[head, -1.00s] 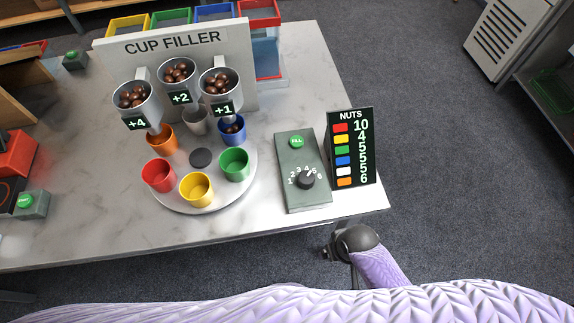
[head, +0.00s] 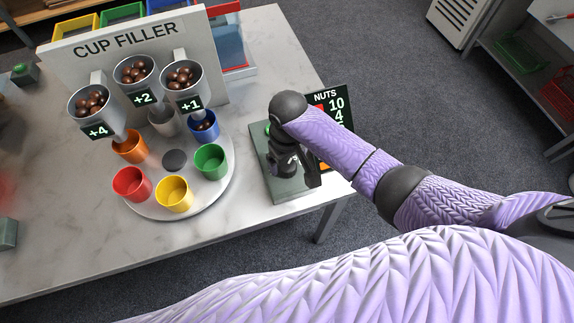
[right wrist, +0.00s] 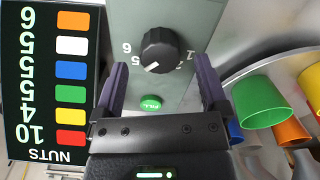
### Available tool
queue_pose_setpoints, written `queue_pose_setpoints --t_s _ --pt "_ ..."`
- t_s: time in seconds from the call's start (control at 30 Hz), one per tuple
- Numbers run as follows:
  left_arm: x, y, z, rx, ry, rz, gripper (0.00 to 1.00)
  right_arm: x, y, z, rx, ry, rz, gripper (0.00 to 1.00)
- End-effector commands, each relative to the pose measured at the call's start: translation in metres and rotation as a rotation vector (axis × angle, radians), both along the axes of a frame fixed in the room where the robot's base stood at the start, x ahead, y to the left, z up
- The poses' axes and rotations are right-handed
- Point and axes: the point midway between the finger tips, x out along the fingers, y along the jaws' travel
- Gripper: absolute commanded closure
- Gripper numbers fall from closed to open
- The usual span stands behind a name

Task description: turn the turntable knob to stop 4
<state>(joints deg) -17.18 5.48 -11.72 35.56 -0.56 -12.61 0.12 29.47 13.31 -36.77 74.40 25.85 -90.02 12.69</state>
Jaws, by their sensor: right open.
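The dark knob (right wrist: 160,50) sits on the grey-green control box (right wrist: 175,18) in the right wrist view. Its white mark points down and left there; I cannot tell which number it meets. My right gripper (right wrist: 160,80) is open, its fingers apart on either side of the knob's line, not closed on it. In the head view my right gripper (head: 290,168) is over the control box (head: 264,180) and hides the knob. The round white turntable (head: 215,195) carries orange, red, yellow, green, blue and whitish cups. My left gripper is out of view.
The green FILL button (right wrist: 151,103) is close to the gripper's palm. The NUTS sign (head: 340,95) stands right of the box, partly behind my arm. The CUP FILLER panel (head: 190,45) with nut-filled metal cups (head: 182,80) stands behind the turntable.

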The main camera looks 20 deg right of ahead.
Motion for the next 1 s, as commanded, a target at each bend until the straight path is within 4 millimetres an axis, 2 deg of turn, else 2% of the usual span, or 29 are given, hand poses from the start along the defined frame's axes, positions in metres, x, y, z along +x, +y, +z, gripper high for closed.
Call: queue_pose_setpoints --t_s 0.03,0.13,0.43,0.87,1.0 --pt "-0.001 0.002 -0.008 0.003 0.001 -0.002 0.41 0.0 0.0 -0.013 -0.001 0.002 0.0 0.07" --pt "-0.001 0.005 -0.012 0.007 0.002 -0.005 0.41 0.0 0.0 -0.022 -0.001 0.001 0.001 0.07" --pt "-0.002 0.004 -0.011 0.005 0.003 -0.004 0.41 0.0 0.0 -0.022 0.0 -0.002 0.001 0.09" --pt "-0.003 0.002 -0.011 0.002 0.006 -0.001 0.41 0.0 0.0 -0.022 0.0 -0.002 0.0 1.0" --pt "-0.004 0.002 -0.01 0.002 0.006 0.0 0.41 0.0 0.0 -0.022 -0.001 -0.001 0.007 1.0"
